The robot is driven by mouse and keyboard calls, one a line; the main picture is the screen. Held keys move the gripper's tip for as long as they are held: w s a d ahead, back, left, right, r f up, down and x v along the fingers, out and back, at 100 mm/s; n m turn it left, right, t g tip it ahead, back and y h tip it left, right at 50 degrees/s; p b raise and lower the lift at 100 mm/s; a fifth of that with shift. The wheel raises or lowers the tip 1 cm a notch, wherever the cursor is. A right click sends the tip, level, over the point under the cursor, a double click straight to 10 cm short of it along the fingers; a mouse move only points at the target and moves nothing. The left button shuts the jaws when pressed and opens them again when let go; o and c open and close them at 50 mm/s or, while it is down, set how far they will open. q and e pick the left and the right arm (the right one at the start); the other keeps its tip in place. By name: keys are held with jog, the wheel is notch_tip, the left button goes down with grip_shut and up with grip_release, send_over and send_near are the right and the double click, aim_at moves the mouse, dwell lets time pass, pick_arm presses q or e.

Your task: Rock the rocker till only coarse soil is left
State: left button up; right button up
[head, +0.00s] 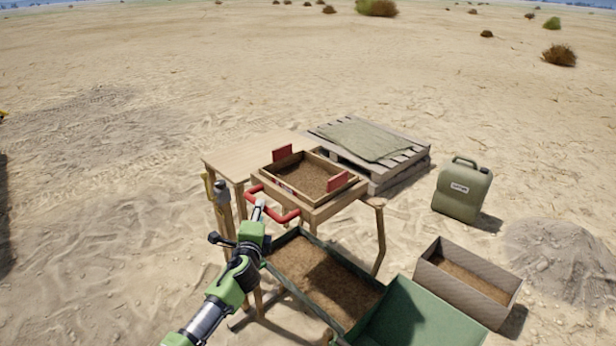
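The rocker (318,210) is a wooden sieve box with red side plates and a red handle (287,218) at its front left. It sits on wooden legs beside a small table, and brown soil (305,177) covers its floor. How coarse the soil is cannot be told. My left gripper (260,208) is at the handle and overlaps it in the head view. Whether its fingers are closed around the bar is too small to tell. My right gripper is not in view.
A green bin (372,300) holding soil stands below the rocker. A wooden table (238,152) is at its left, a pallet with a cloth (368,138) behind. A green jerrycan (463,190) and a box of soil (490,305) stand right. Open sand surrounds everything.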

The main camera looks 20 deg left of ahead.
pick_arm(q)
jog(key=p+v, duration=0.1)
jog(key=v, duration=0.4)
jog(key=shift+p, duration=0.35)
jog(key=shift+f, duration=0.1)
jog(key=s+d+f+n+g+h, duration=0.15)
jog(key=s+f, duration=0.45)
jog(key=f, duration=0.6)
jog(key=s+d+f+n+g+h, duration=0.1)
jog(key=s+d+f+n+g, duration=0.15)
jog(key=s+f, duration=0.65)
jog(key=s+d+f+n+g+h, duration=0.1)
jog(key=s+d+f+g, duration=0.25)
jog(key=f, duration=1.05)
jog(key=s+d+f+n+g+h, duration=0.1)
jog(key=s+f, duration=0.4)
jog(key=s, duration=0.7)
jog(key=s+d+f+n+g+h, duration=0.1)
jog(key=s+d+f+n+g, duration=0.2)
jog(key=s, duration=1)
jog(key=s+d+f+n+g+h, duration=0.1)
jog(key=s+d+f+n+g, duration=0.1)
jog(key=s+d+f, duration=0.4)
jog(key=s+f+n, duration=0.1)
jog(key=s+f, duration=0.2)
jog(key=s, duration=0.4)
jog(key=shift+d+f+n, duration=0.15)
jog(key=shift+d+n, duration=0.15)
jog(key=shift+d, duration=0.05)
